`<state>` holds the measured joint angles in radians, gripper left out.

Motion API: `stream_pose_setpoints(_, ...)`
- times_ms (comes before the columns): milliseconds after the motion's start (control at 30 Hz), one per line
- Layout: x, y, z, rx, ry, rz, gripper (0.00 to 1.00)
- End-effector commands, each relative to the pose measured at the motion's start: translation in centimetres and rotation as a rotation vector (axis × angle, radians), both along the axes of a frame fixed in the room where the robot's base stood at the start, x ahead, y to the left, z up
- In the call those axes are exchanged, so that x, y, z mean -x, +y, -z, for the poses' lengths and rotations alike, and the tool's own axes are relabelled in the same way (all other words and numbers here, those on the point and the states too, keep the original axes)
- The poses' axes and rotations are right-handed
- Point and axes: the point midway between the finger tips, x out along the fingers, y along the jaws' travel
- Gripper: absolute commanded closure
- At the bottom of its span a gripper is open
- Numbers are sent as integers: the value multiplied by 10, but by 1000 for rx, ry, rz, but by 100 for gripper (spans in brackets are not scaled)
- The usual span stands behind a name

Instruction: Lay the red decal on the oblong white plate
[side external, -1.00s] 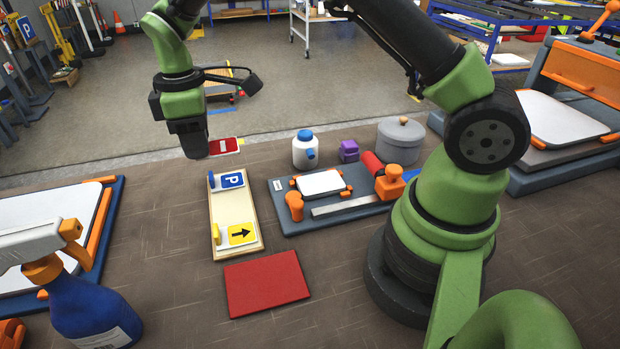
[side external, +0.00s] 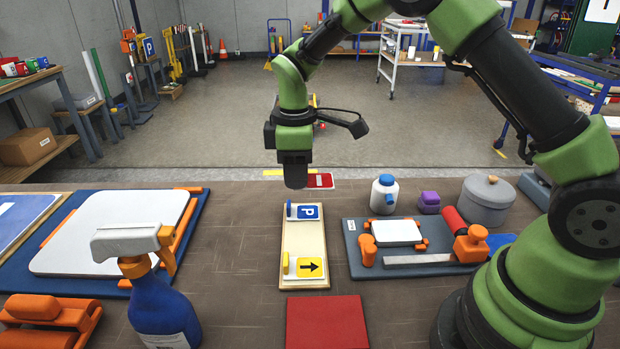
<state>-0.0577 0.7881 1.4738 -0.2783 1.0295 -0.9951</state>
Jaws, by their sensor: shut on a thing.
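My gripper (side external: 294,178) is shut and points down above the far end of the pale wooden tray (side external: 303,238). The red decal (side external: 320,181) with a white bar shows at the right of the fingertips, held up off the table; the fingers hide its left part. The oblong white plate (side external: 397,232) lies on a dark blue-grey board (side external: 356,258) to the right of the tray, between orange clamps. Nothing lies on the plate. The tray holds a blue P decal (side external: 308,212) and a yellow arrow decal (side external: 309,267).
A white bottle with a blue cap (side external: 384,196), a purple block (side external: 429,202) and a grey pot (side external: 486,201) stand behind the board. A red mat (side external: 327,324) lies in front of the tray. A blue spray bottle (side external: 160,305) and a larger white plate (side external: 110,225) are at left.

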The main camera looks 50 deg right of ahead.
Motion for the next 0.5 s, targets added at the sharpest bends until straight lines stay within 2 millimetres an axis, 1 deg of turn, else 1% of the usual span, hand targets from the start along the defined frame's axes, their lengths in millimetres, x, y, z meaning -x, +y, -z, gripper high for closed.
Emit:
stream_pose_setpoints(33,8,-13,4,0,6,6,87)
stream_pose_setpoints(100,22,-31,11,0,8,5,87)
stream_pose_setpoints(200,45,-56,21,-1,8,2,87)
stream_pose_setpoints(300,69,-75,28,-3,6,2,87)
stream_pose_setpoints(400,91,-88,33,-4,4,2,87)
stream_pose_setpoints(500,106,-95,36,-4,1,0,87)
